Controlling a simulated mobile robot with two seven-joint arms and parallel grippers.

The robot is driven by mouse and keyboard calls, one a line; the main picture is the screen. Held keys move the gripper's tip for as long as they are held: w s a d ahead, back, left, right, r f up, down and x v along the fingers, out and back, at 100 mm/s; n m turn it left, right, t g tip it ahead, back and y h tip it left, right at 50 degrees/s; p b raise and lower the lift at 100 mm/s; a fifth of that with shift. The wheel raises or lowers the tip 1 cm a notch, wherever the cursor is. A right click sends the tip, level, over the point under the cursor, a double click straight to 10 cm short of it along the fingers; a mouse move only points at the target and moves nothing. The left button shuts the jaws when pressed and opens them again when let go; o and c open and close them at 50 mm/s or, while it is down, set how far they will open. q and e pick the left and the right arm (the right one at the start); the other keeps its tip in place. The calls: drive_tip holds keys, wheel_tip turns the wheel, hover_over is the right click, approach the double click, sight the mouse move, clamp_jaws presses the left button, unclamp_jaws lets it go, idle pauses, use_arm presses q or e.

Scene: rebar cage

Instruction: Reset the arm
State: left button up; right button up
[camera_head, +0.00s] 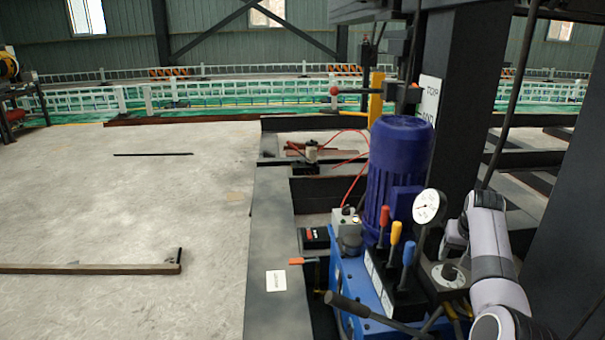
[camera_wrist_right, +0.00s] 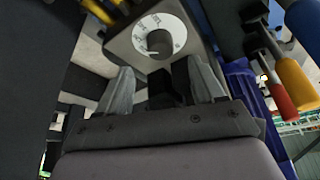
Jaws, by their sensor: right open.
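My right arm (camera_head: 490,245) comes in at the lower right of the head view and bends over the hydraulic unit. My right gripper (camera_head: 453,243) is partly hidden there behind the gauge and the arm. In the right wrist view the right gripper (camera_wrist_right: 161,70) has its two grey fingers apart with nothing held between them. A black knob (camera_wrist_right: 159,43) on a white round dial lies just beyond the fingertips. The same knob (camera_head: 449,272) sits on a grey box below the gripper in the head view. My left gripper is not in view.
Close to the arm stand a pressure gauge (camera_head: 427,207), a blue motor (camera_head: 393,170), red, yellow and blue levers (camera_head: 396,233), and a thick dark post (camera_head: 455,110). A black bar handle (camera_head: 365,310) sticks out in front. Open concrete floor (camera_head: 130,210) lies left.

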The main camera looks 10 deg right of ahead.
drive_tip(key=shift+s+d+f, duration=0.1)
drive_tip(key=shift+s+f, duration=0.2)
drive_tip(key=shift+s, duration=0.05)
drive_tip(key=s+a+f+n+h, duration=0.15)
drive_tip(key=s+a+f, duration=0.25)
drive_tip(key=s, duration=0.4)
drive_tip(key=s+a+f+n+h, duration=0.1)
drive_tip(key=s+a+f+n, duration=0.1)
drive_tip(key=s+a+f, duration=0.4)
drive_tip(key=s+a+r+n+y, duration=0.3)
drive_tip(key=s+a+n+y, duration=0.2)
drive_tip(key=s+a, duration=1.5)
drive_tip(key=w+a+f+t+y, duration=0.2)
drive_tip(key=w+f+t+y, duration=0.1)
drive_tip(key=w+f+t, duration=0.35)
wheel_tip(320, 180, up, 13)
drive_tip(key=s+d+p, duration=0.1)
drive_tip(key=p, duration=1.5)
drive_tip(key=shift+s+h, duration=0.3)
drive_tip(key=shift+h, duration=0.15)
